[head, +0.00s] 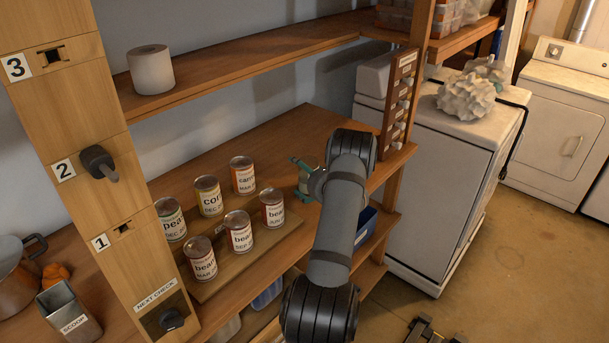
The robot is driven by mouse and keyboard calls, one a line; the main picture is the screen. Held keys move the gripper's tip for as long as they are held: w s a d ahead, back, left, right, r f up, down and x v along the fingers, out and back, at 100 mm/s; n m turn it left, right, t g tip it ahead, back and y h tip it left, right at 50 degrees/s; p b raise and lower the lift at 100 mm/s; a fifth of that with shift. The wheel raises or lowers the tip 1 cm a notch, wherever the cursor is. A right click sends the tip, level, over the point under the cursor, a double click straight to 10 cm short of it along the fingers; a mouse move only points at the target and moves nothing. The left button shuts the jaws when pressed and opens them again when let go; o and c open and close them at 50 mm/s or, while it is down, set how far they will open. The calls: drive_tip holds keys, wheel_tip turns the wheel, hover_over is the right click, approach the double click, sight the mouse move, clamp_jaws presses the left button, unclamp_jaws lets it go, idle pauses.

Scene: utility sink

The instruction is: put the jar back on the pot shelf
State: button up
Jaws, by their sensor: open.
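No jar shows clearly. A copper-coloured pot (17,278) with a dark handle stands on the wooden surface at the far left, cut by the picture edge. I cannot tell which shelf is the pot shelf.
Several labelled cans (239,232) stand on a board on the middle shelf. A numbered wooden post (75,140) rises at the left. A paper roll (151,70) stands on the upper shelf. A metal scoop bin (70,313) is lower left. A white appliance (440,190) stands right of the shelves.

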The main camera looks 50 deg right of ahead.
drive_tip(key=shift+r, duration=0.1)
drive_tip(key=shift+s+r, duration=0.1)
drive_tip(key=b+v, duration=0.2)
drive_tip(key=v, duration=1)
drive_tip(key=shift+b, duration=0.4)
